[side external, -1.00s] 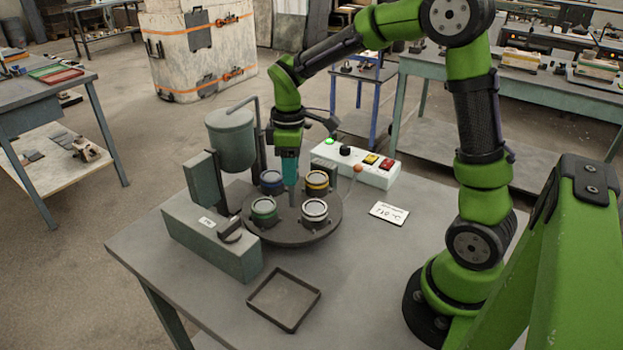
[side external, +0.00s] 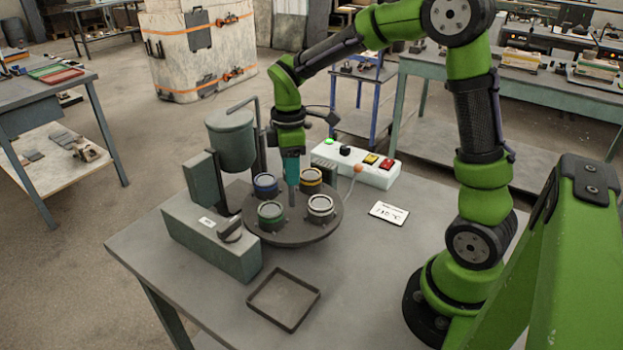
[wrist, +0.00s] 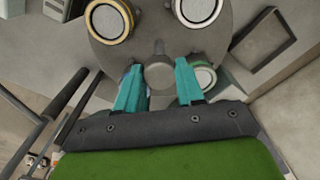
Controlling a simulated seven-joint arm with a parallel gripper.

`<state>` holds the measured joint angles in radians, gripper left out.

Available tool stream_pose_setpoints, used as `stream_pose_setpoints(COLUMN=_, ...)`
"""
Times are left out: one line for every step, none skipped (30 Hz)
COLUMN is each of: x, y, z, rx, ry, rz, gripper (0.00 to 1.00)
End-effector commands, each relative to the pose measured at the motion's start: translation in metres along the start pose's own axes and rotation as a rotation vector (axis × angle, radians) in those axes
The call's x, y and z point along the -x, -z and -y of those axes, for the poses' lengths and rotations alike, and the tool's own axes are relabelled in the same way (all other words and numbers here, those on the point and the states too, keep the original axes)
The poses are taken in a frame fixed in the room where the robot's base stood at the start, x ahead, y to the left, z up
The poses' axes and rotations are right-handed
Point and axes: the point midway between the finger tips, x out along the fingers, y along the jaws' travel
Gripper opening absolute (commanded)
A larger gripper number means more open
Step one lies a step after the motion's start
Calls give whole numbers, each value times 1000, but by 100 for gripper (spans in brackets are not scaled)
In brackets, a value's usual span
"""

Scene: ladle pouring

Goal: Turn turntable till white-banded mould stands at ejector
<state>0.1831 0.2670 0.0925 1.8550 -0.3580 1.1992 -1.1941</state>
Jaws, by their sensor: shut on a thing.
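The dark round turntable (side external: 296,235) carries blue-banded (side external: 265,184), yellow-banded (side external: 311,180), green-banded (side external: 271,215) and white-banded moulds (side external: 320,208). The white-banded mould is at the front right, away from the grey box with a round black part (side external: 230,230), which looks like the ejector. The green-banded mould is nearest that box. My gripper (side external: 291,190) points down over the turntable's middle, shut on its central hub (wrist: 158,76). In the wrist view, the right finger partly covers the green-banded mould (wrist: 204,76); the blue-banded one is mostly hidden.
A grey-green pot (side external: 230,140) stands behind the turntable at the left. A white control box (side external: 355,163) with a lit green lamp and a card (side external: 388,213) lie to the right. An empty dark tray (side external: 284,298) lies in front. The table between tray and arm base is clear.

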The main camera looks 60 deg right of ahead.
Motion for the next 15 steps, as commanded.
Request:
stream_pose_setpoints(x=1, y=0, z=0, rx=-1, ry=0, rz=-1, gripper=0)
stream_pose_setpoints(x=1, y=0, z=0, rx=-1, ry=0, rz=-1, gripper=0)
stream_pose_setpoints(x=1, y=0, z=0, rx=-1, ry=0, rz=-1, gripper=0)
stream_pose_setpoints(x=1, y=0, z=0, rx=-2, ry=0, rz=-1, gripper=0)
stream_pose_setpoints(x=1, y=0, z=0, rx=-2, ry=0, rz=-1, gripper=0)
stream_pose_setpoints(x=1, y=0, z=0, rx=-2, ry=0, rz=-1, gripper=0)
stream_pose_setpoints(x=1, y=0, z=0, rx=-2, ry=-1, rz=-1, gripper=0)
stream_pose_setpoints(x=1, y=0, z=0, rx=-2, ry=-1, rz=-1, gripper=0)
stream_pose_setpoints(x=1, y=0, z=0, rx=-2, ry=-1, rz=-1, gripper=0)
stream_pose_setpoints(x=1, y=0, z=0, rx=-2, ry=0, rz=-1, gripper=42)
stream_pose_setpoints(x=1, y=0, z=0, rx=-2, ry=0, rz=-1, gripper=47)
stream_pose_setpoints(x=1, y=0, z=0, rx=-2, ry=0, rz=-1, gripper=53)
stream_pose_setpoints(x=1, y=0, z=0, rx=-2, ry=0, rz=-1, gripper=57)
stream_pose_setpoints(x=1, y=0, z=0, rx=-2, ry=0, rz=-1, gripper=62)
stream_pose_setpoints(x=1, y=0, z=0, rx=-1, ry=0, rz=-1, gripper=63)
